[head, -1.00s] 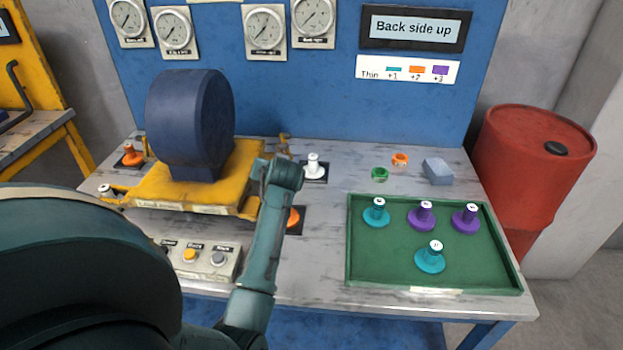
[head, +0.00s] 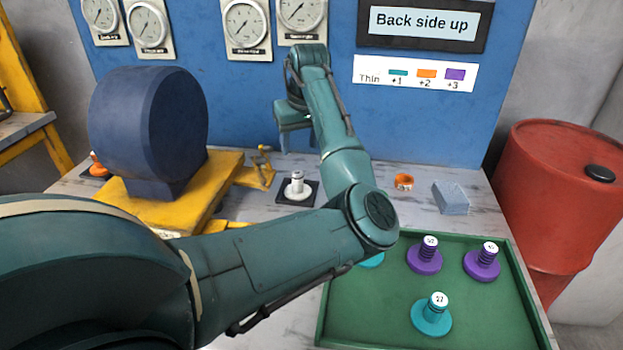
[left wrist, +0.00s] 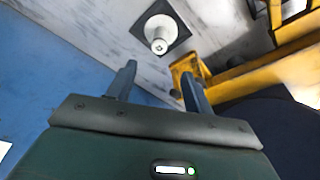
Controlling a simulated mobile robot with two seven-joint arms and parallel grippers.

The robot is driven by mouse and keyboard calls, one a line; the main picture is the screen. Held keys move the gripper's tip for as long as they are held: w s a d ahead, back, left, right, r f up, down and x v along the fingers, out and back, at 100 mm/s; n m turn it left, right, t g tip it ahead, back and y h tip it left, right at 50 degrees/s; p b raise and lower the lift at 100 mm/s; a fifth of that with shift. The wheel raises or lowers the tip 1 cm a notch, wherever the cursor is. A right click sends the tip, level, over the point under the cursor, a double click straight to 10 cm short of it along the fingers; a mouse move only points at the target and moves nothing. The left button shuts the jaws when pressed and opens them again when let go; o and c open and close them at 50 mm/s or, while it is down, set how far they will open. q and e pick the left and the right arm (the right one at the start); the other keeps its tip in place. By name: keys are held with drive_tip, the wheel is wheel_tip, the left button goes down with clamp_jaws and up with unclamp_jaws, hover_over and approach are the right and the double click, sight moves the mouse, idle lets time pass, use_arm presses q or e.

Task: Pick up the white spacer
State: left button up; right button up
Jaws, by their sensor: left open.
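The white spacer (head: 297,186) stands upright on a dark square pad (head: 284,197) on the workbench, right of the yellow motor stand. In the left wrist view the white spacer (left wrist: 160,34) sits on its dark pad beyond the fingertips, slightly above the gap between them. My left gripper (head: 295,146) hangs behind and above the spacer, near the blue back panel, with fingers pointing down. In the left wrist view my left gripper (left wrist: 158,76) is open and empty, apart from the spacer. My right gripper is not in view.
A blue motor (head: 150,130) sits on a yellow stand (head: 190,190) at left. A green tray (head: 385,310) holds teal and purple spacers at right. An orange ring (head: 404,181) and a grey-blue block (head: 450,198) lie behind it. A red barrel (head: 555,190) stands far right.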

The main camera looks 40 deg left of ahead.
sight(297, 173)
use_arm(q)
drive_tip(key=b+x, duration=0.1)
drive_tip(key=x, duration=0.6)
drive_tip(key=shift+a+f, duration=0.1)
drive_tip(key=shift+f, duration=0.1)
drive_tip(key=shift+b+x, duration=0.85)
drive_tip(key=shift+x, duration=1.9)
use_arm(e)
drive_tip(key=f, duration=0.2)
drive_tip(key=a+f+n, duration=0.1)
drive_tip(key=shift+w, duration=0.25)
use_arm(q)
drive_tip(key=c, duration=1.1)
drive_tip(key=shift+r, duration=0.1)
clamp_jaws()
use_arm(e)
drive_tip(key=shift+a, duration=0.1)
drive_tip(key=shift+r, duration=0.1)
